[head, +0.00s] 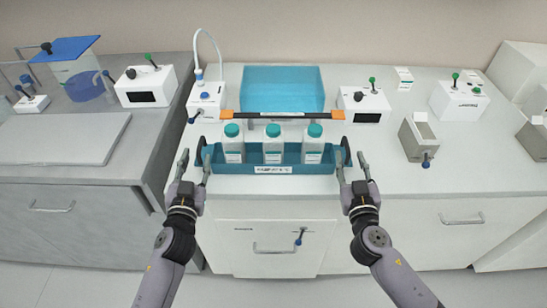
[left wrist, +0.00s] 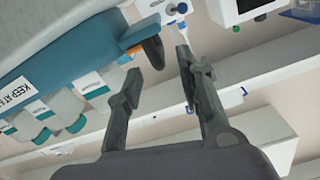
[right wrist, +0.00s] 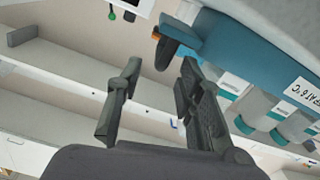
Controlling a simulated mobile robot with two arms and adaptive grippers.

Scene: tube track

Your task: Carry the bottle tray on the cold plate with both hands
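The teal bottle tray (head: 222,168) is near the counter's front edge, with three white bottles (head: 273,150) with teal caps standing in it. It has a dark handle at each end. My left gripper (head: 195,160) is open at the tray's left end; in the left wrist view the dark handle (left wrist: 153,50) shows between or just beyond its fingertips. My right gripper (head: 352,160) is open at the right end; in the right wrist view the other handle (right wrist: 165,51) shows near its fingertips. Neither gripper is closed on a handle. A bright blue plate (head: 282,88), possibly the cold plate, is behind.
A dark bar with orange ends (head: 282,115) crosses between the tray and the blue plate. A white device with a hose (head: 206,97) stands left of the plate, and a white box (head: 364,105) stands right.

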